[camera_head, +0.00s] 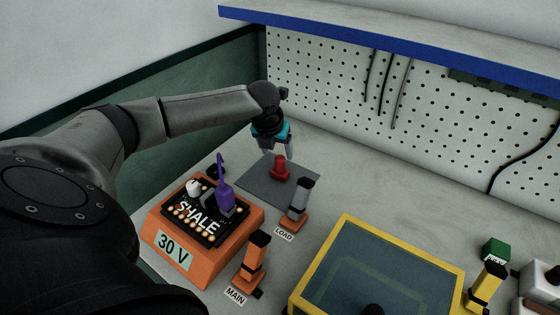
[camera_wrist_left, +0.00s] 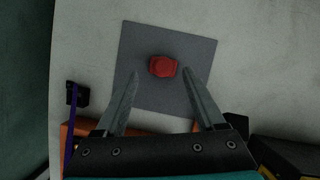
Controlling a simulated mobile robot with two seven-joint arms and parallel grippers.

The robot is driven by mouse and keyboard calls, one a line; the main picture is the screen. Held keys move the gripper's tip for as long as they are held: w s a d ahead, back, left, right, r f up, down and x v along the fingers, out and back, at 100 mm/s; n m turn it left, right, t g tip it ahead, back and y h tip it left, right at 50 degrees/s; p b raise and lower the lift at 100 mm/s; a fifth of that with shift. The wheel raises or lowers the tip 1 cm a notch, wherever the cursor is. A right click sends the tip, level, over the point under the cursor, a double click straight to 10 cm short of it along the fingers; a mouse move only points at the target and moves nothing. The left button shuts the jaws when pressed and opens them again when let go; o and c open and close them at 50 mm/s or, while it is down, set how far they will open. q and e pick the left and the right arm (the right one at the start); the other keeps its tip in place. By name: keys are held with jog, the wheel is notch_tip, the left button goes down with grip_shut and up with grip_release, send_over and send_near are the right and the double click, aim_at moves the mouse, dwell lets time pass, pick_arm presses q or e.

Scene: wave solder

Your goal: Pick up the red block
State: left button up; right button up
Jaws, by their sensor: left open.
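The red block (camera_head: 280,167) stands on a dark grey mat (camera_head: 262,190) near the back of the bench. In the left wrist view the red block (camera_wrist_left: 163,67) shows from above on the mat (camera_wrist_left: 150,38), just beyond the fingertips and nearly centred between them. My left gripper (camera_head: 277,151) is open and empty, above and next to the block in the head view. Its two fingers (camera_wrist_left: 161,73) are spread apart in the wrist view, with no visible contact with the block. My right gripper is not in view.
An orange box labelled 30 V (camera_head: 207,254) with a purple lever (camera_head: 225,175) stands left of the mat. A grey-and-orange LOAD post (camera_head: 298,202) and an orange MAIN post (camera_head: 252,260) stand nearby. A yellow-framed case (camera_head: 385,265) lies front right. Pegboard (camera_head: 430,110) rises behind.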

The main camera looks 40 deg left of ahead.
aim_at(280, 157)
pick_arm(q)
jog(key=x, duration=0.2)
jog(key=b+x, duration=0.1)
jog(key=x, duration=0.1)
jog(key=shift+d+f, duration=0.1)
jog(key=shift+d, duration=0.1)
jog(key=shift+w+a+f+b, duration=0.15)
jog(key=shift+w+f+b, duration=0.15)
jog(key=shift+f+b, duration=0.15)
grip_shut()
dwell(0.4)
